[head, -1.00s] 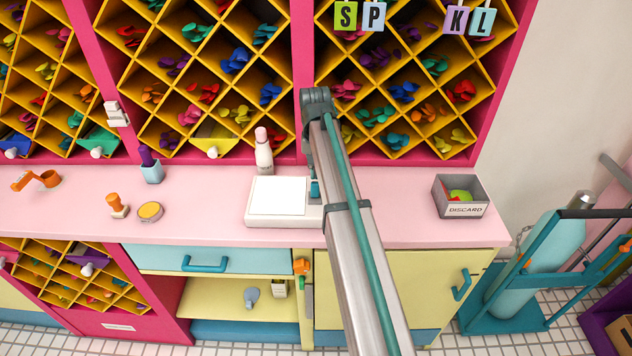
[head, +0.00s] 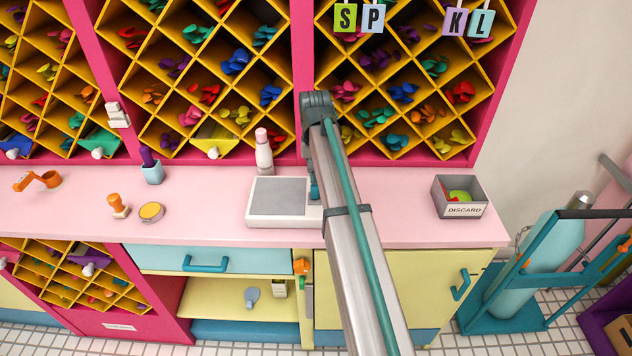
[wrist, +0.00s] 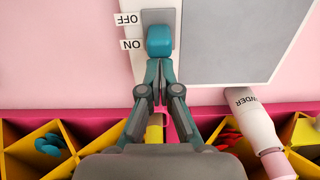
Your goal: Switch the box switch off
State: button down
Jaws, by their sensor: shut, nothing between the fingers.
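The box (head: 283,221) is a flat white box with a grey top panel (head: 278,190), lying on the pink counter in the head view. In the wrist view its panel (wrist: 235,40) is plain grey. The teal switch knob (wrist: 159,40) sits on a grey plate (wrist: 158,16), level with the "ON" label (wrist: 132,44). The "OFF" label (wrist: 129,19) is beside the plate's farther part. My gripper (wrist: 158,75) is shut and empty, its tips right at the knob. I cannot tell whether they touch it. In the head view my arm hides most of the gripper.
A pink-and-white bottle (head: 264,153) stands behind the box and also shows in the wrist view (wrist: 250,125). A grey discard bin (head: 461,210) is to the right. Yellow lattice shelves (head: 215,65) rise behind.

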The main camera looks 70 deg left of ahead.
jog(key=shift+a+f, duration=0.1)
jog(key=shift+f, duration=0.25)
jog(key=shift+w+a+f, duration=0.1)
jog(key=shift+w+a, duration=0.1)
jog(key=shift+a, duration=0.2)
notch_tip(320, 180, up, 7)
jog(key=p, duration=0.3)
jog(key=shift+r+p, duration=0.2)
jog(key=shift+p, duration=0.15)
jog(key=shift+a, duration=0.1)
